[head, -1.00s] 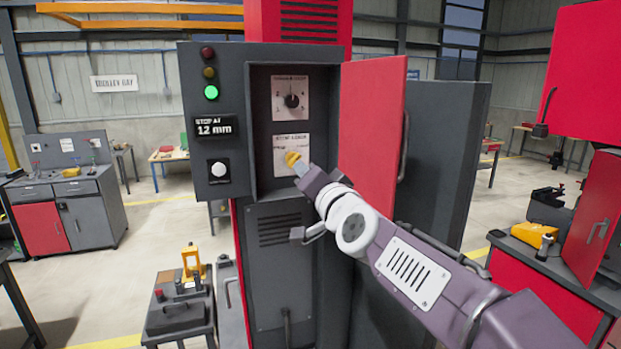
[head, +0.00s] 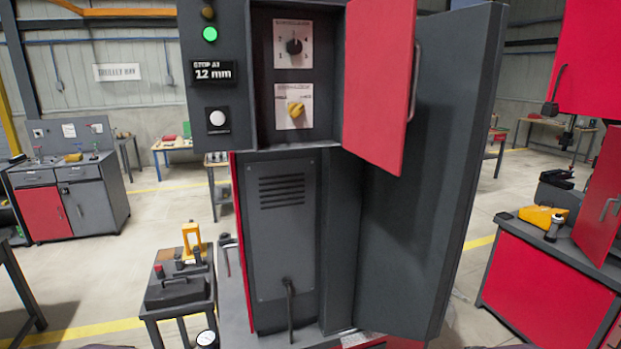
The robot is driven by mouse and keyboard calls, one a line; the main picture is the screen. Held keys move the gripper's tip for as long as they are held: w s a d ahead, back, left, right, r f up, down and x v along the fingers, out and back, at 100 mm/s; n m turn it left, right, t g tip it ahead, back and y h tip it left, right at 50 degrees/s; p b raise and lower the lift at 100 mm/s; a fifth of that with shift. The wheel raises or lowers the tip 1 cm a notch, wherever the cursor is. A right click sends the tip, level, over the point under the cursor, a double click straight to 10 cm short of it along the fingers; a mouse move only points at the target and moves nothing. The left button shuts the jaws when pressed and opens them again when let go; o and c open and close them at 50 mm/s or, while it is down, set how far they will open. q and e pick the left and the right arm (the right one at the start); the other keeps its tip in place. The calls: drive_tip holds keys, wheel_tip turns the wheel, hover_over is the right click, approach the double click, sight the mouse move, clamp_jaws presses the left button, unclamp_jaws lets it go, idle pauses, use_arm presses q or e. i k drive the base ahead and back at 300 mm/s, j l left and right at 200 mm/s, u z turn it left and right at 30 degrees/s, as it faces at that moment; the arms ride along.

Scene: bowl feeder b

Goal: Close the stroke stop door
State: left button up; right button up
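The red door (head: 379,84) of the control box stands open to the right of the recess, with a grey handle (head: 413,82) on its right edge. Inside the recess are a black rotary knob (head: 294,46) on a white dial plate and a yellow knob (head: 296,109) on a second white plate below it. The display (head: 214,72) left of the recess reads "STOP AT 12 mm", and a green lamp (head: 210,34) is lit above it. Neither of my grippers is in view.
A large dark grey cabinet door (head: 425,170) stands open behind and below the red door. A cart (head: 180,292) with tools stands at the lower left. A red bench (head: 545,275) is at the right. The space before the box is clear.

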sight(382, 41)
drive_tip(key=i+l+u, duration=0.1)
drive_tip(key=l+u, duration=0.25)
drive_tip(key=l, duration=0.35)
drive_tip(key=l+u, duration=0.4)
drive_tip(key=l, duration=0.3)
drive_tip(key=k+l+u, duration=0.1)
drive_tip(key=l+u, duration=0.25)
drive_tip(key=l, duration=0.35)
